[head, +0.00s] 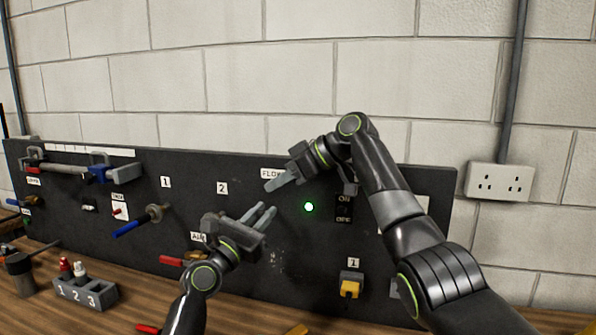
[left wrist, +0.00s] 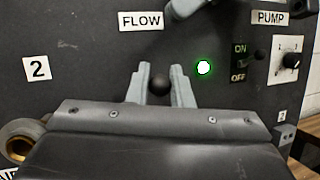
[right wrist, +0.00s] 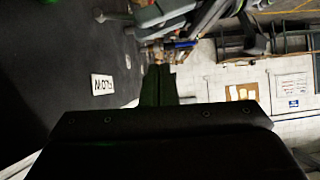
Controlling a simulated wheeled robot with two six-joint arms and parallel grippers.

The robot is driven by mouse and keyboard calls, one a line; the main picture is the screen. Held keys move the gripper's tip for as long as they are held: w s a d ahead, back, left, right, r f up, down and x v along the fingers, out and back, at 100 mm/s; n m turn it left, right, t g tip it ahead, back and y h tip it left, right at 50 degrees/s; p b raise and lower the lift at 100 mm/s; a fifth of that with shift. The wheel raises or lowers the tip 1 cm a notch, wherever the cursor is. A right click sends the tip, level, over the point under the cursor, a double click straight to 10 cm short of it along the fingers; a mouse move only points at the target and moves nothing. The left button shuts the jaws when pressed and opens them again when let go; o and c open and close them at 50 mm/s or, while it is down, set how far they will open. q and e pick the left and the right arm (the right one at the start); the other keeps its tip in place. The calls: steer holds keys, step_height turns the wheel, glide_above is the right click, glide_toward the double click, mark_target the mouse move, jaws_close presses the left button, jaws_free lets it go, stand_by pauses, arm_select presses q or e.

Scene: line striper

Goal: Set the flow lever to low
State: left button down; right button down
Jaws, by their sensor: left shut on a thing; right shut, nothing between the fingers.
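The flow lever shows as a round black knob (left wrist: 159,85) in the left wrist view, below the FLOW label (left wrist: 141,21). My left gripper (left wrist: 160,76) is shut on this knob, with one finger on each side. In the head view my left gripper (head: 266,212) is at the panel below and left of the green light, and its knob cannot be made out there. The lever's shaft and any low mark are hidden. My right gripper (head: 272,184) is shut and empty just above, by the FLOW label (head: 271,173).
The dark panel (head: 75,240) holds a lit green light (head: 309,207), an ON/OFF switch (head: 344,207) and a blue-handled lever (head: 131,228). A red-handled valve (head: 171,260) is left of my left wrist. A numbered block (head: 85,293) stands on the wooden bench.

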steer(key=f, duration=0.2)
steer(key=a+f, duration=0.1)
steer(key=f, duration=0.1)
steer(key=shift+w+a+f, duration=0.15)
steer(key=shift+a+f, duration=0.05)
